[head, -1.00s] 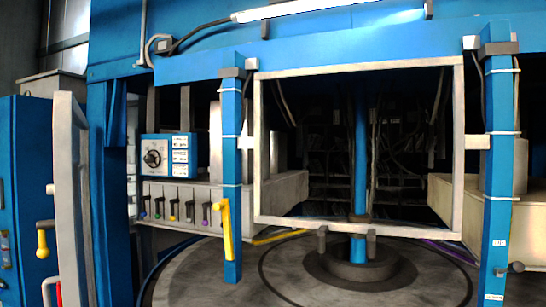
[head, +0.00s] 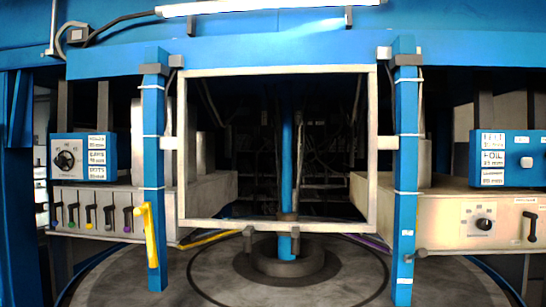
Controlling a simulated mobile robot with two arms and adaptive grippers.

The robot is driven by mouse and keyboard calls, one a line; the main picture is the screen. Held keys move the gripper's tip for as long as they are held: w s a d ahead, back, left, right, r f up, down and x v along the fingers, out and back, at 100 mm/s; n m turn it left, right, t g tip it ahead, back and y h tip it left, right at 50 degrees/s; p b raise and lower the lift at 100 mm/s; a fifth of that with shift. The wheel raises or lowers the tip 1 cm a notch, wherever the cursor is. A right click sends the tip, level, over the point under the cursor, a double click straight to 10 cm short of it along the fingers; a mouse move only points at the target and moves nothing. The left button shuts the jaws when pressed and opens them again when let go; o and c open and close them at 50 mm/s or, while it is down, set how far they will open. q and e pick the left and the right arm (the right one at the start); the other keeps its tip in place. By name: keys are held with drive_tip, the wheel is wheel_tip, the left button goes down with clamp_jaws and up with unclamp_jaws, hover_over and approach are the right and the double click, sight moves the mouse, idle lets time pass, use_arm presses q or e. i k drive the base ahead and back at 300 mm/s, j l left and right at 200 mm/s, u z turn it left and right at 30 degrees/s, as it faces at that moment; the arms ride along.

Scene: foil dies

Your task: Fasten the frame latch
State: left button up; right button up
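A pale rectangular frame (head: 372,150) stands upright between two blue posts in the middle of the head view. Its inside is open, with dark machinery behind. A yellow handle (head: 150,235) hangs down at the left blue post (head: 153,110), beside the frame's lower left corner. A small grey knob (head: 420,254) sticks out low on the right blue post (head: 404,180). I cannot tell which part is the latch or whether it is fastened. Neither of my grippers is in view.
A left panel with several small levers (head: 92,215) sits under a blue dial box (head: 75,157). A beige right panel (head: 450,225) has a dial and a black handle. A round grey turntable (head: 330,285) lies below, around a central blue column (head: 287,150).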

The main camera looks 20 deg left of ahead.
sight(146, 210)
drive_tip(key=u, duration=1.25)
drive_tip(key=j+z, duration=0.15)
drive_tip(key=j, duration=0.3)
drive_tip(key=k+j+z, duration=0.15)
drive_tip(key=j, duration=0.25)
drive_tip(key=j+z, duration=0.2)
drive_tip(key=j, duration=0.2)
drive_tip(key=i+j+z, duration=0.15)
drive_tip(key=j+z, duration=0.2)
drive_tip(key=j, duration=0.5)
drive_tip(key=i+j+z, duration=0.1)
drive_tip(key=j+z, duration=0.25)
drive_tip(key=j, duration=0.55)
drive_tip(key=j+z, duration=0.35)
drive_tip(key=j, duration=0.5)
drive_tip(key=k, duration=0.05)
